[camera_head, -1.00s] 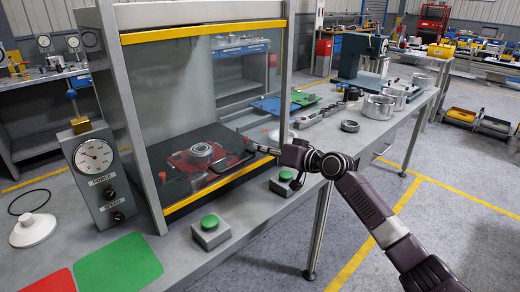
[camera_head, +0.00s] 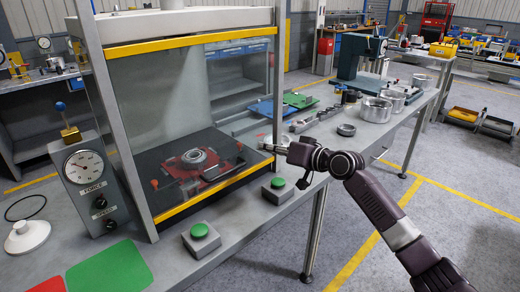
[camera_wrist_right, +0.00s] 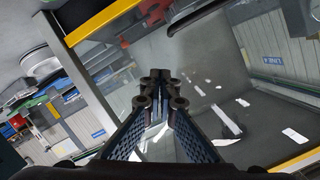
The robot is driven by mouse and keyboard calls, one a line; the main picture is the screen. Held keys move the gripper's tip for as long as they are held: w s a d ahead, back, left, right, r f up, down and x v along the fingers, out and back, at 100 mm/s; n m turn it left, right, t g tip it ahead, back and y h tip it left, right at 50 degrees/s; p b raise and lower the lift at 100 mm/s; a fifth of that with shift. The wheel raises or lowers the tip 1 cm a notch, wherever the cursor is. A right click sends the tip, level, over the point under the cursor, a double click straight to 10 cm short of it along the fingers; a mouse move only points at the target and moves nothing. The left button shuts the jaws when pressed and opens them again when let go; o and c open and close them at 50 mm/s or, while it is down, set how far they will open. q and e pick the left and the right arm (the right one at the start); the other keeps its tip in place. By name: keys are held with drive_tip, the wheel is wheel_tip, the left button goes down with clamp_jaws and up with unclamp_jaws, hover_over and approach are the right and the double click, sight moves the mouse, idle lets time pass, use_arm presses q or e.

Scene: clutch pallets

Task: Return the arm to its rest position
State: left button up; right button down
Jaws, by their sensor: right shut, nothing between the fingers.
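My right arm (camera_head: 385,205) reaches in from the lower right of the head view. My right gripper (camera_head: 272,148) is at its end, by the right front post of the glass-fronted press enclosure, above the bench. Seen nearly end-on there, its fingers show small. In the right wrist view the gripper (camera_wrist_right: 160,92) has its dark fingertips together with nothing between them. The enclosure's yellow edge (camera_wrist_right: 105,20) and glass show beyond the fingers. Whether the gripper touches the enclosure cannot be told. My left gripper is not in view.
Inside the enclosure is a red fixture with a metal ring (camera_head: 195,158). Two green buttons (camera_head: 199,231) (camera_head: 278,183) stand on the bench front. A force gauge box (camera_head: 88,175) is left. Metal cylinders (camera_head: 375,109) stand farther right.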

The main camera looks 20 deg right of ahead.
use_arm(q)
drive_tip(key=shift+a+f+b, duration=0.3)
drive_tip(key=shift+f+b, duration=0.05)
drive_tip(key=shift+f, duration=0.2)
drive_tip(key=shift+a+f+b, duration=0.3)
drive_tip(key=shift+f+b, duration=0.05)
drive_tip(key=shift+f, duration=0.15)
use_arm(e)
drive_tip(key=a+v, duration=0.1)
drive_tip(key=v, duration=0.6)
drive_tip(key=shift+s+r, duration=0.2)
drive_tip(key=shift+r, duration=0.1)
